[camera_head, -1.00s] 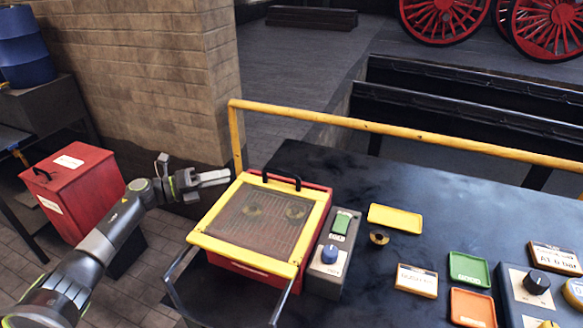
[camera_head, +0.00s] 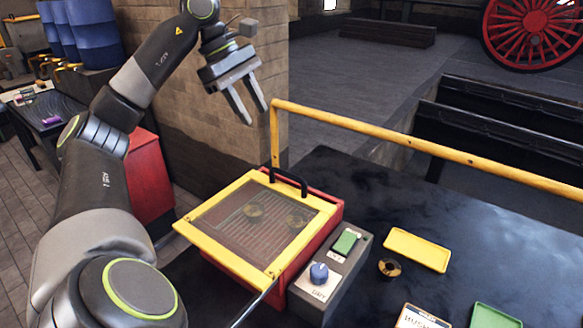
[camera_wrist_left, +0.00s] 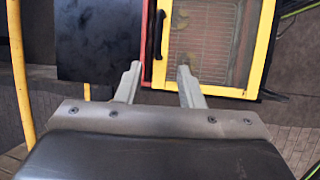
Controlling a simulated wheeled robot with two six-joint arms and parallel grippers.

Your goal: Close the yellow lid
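The yellow lid (camera_head: 234,271) is a yellow frame with a see-through panel and a black handle (camera_head: 288,181) on its far edge. It lies flat over a red box (camera_head: 334,208) on the dark table and looks shut. Two round brassy parts show through the panel. My left gripper (camera_head: 248,112) is raised above and behind the lid, fingers pointing down, apart and empty. In the left wrist view the two fingers (camera_wrist_left: 157,80) are apart, with the lid (camera_wrist_left: 264,50) and its handle (camera_wrist_left: 160,36) beyond them. My right gripper is not in view.
A grey control box (camera_head: 334,270) with a green switch and blue knob stands right of the red box. A yellow tray (camera_head: 418,250) and a brassy ring (camera_head: 389,267) lie farther right. A yellow rail (camera_head: 420,143) runs along the table's back edge, near the gripper. A brick pillar stands behind.

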